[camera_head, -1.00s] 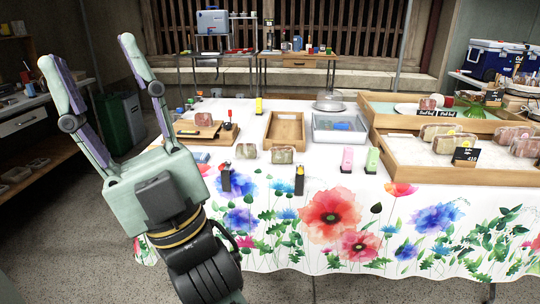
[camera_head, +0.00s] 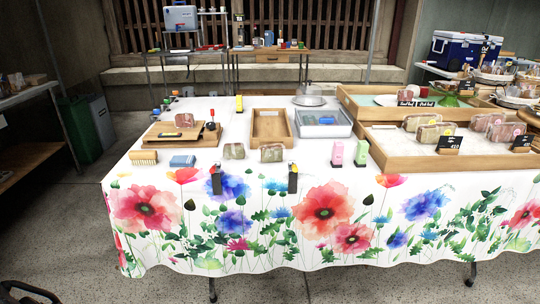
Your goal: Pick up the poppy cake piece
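Several wrapped cake pieces are in view, and I cannot tell by looks which is the poppy one. One piece (camera_head: 234,151) and another piece (camera_head: 271,153) stand on the white tablecloth near the front middle. A reddish piece (camera_head: 184,120) is on the wooden board (camera_head: 160,138) at left. More pieces (camera_head: 429,133) stand in the front right wooden tray (camera_head: 400,163), and one piece (camera_head: 420,90) is in the tray behind. My gripper is not in view; only a dark curved part shows at the bottom left corner.
An empty wooden tray (camera_head: 270,127) and a grey bin (camera_head: 323,123) stand mid-table. Floor in front is clear.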

